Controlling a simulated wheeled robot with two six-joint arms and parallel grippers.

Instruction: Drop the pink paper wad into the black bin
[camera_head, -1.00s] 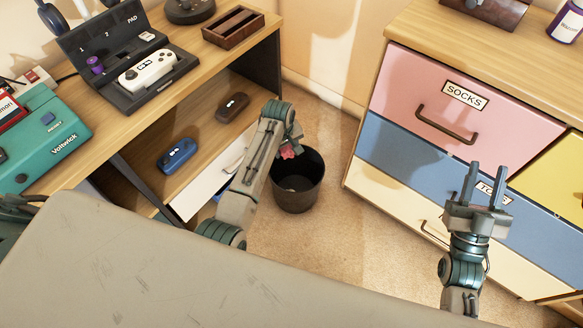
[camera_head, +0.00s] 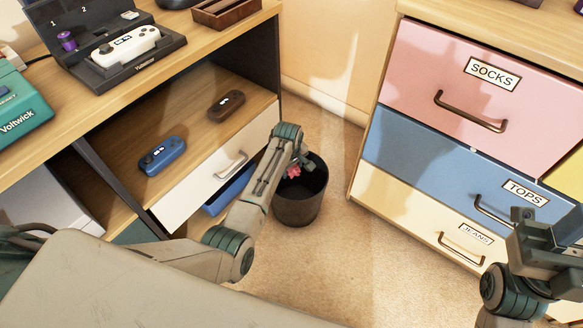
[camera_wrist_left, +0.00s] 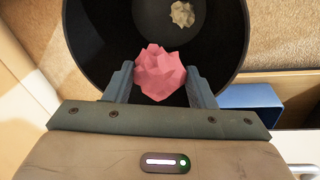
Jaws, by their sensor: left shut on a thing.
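The pink paper wad (camera_head: 293,172) is held by my left gripper (camera_head: 297,163) over the mouth of the black bin (camera_head: 297,211). In the left wrist view the pink wad (camera_wrist_left: 160,72) sits between the two fingers of my left gripper (camera_wrist_left: 159,82). The dark inside of the bin (camera_wrist_left: 100,45) lies behind and below it. My right gripper (camera_head: 545,232) is at the right edge of the head view, partly cut off, and I cannot tell if its fingers are apart.
A crumpled cream wad (camera_wrist_left: 182,14) lies in the bin. A desk with an open white drawer (camera_head: 215,175) stands left of the bin. A colored dresser (camera_head: 420,150) stands to the right. Carpet (camera_head: 345,250) is clear between the bin and the dresser.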

